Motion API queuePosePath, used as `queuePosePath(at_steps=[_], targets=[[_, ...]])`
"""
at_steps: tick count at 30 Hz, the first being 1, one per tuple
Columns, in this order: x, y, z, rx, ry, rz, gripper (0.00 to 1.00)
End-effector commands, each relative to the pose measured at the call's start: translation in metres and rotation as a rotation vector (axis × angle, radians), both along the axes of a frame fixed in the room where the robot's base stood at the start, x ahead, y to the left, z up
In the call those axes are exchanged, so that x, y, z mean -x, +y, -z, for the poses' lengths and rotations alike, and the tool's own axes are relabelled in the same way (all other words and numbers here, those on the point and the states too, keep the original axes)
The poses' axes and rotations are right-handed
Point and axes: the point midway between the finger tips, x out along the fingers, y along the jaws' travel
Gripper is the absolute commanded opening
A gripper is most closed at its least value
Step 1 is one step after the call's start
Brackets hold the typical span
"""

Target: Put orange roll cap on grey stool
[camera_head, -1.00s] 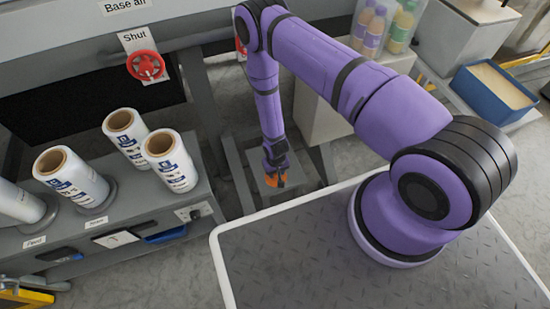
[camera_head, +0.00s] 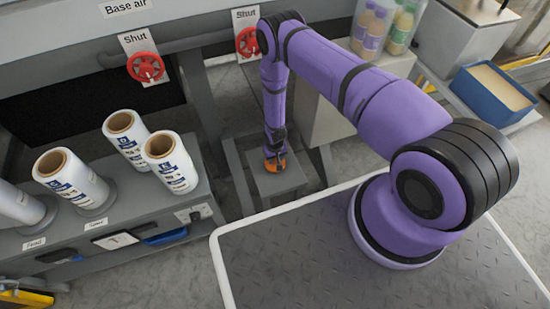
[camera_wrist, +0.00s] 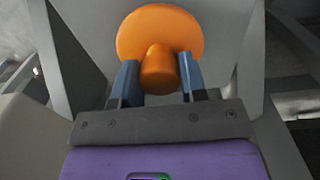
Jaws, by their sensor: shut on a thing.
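The orange roll cap (camera_wrist: 160,35) has a round disc and a short stub. In the wrist view my gripper (camera_wrist: 158,80) is shut on the stub, with a blue finger on each side. The cap also shows in the head view (camera_head: 275,164), below my gripper (camera_head: 274,155). The grey stool (camera_head: 283,182) is under the cap, and its flat top fills the area behind the cap in the wrist view (camera_wrist: 225,50). The cap is over or on the stool top; I cannot tell whether it touches.
White film rolls (camera_head: 75,178) stand on a grey shelf unit (camera_head: 130,215) at left. Red valve handles (camera_head: 146,66) are on the machine behind. A grey box (camera_head: 325,115) stands right of the stool. A blue bin (camera_head: 495,95) is at far right.

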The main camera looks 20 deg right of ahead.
Motion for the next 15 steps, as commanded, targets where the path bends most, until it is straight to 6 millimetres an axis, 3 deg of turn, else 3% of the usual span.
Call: queuePosePath(at_steps=[10,11,13,15], targets=[[0.0003,0.0,0.0029,0.0,0.0,0.0,0.12],[0.0002,0.0,0.0025,0.0,0.0,0.0,0.46],[0.0002,0.0,0.0023,0.0,0.0,0.0,0.62],[0.0001,0.0001,0.0023,0.0,0.0,0.0,0.65]])
